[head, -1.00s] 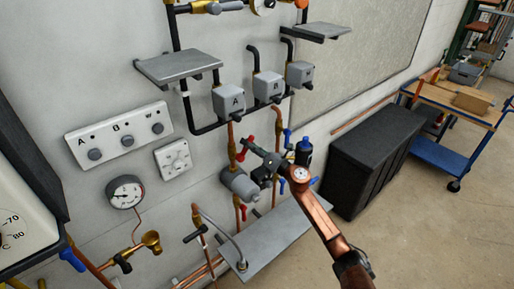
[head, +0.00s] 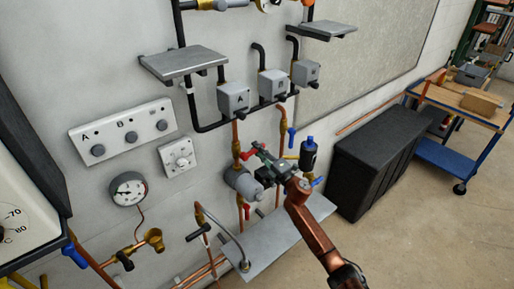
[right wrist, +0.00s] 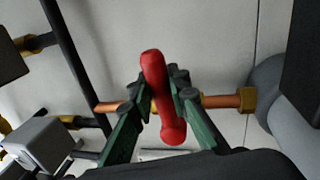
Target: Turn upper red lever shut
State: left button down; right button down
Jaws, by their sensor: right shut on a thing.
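The upper red lever (head: 247,153) sits on a copper pipe (head: 235,135) below grey box A. My right gripper (head: 259,157) reaches it from the lower right and hides part of it. In the right wrist view the red lever (right wrist: 155,90) stands between the two green fingers (right wrist: 160,103), and the gripper is shut on it. There the lever lies crosswise to the copper pipe, slightly tilted. A second, lower red lever (head: 247,211) shows beneath a grey round body (head: 241,182). My left gripper is not in view.
A blue lever (head: 291,136) and a blue-and-black bottle-like part (head: 308,153) are right of the gripper. A grey shelf (head: 275,240) lies below. Grey boxes A (head: 233,97) and B (head: 272,85) hang above. A black chest (head: 375,165) stands at right.

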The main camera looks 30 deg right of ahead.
jog(key=shift+f+m, duration=0.3)
jog(key=shift+m, duration=0.2)
jog(key=shift+f, duration=0.1)
jog(key=c, duration=1.8)
grip_release()
jog(key=shift+s, duration=0.15)
jog(key=v, duration=1.1)
jog(key=shift+s+f, duration=0.1)
jog(key=shift+s, duration=0.3)
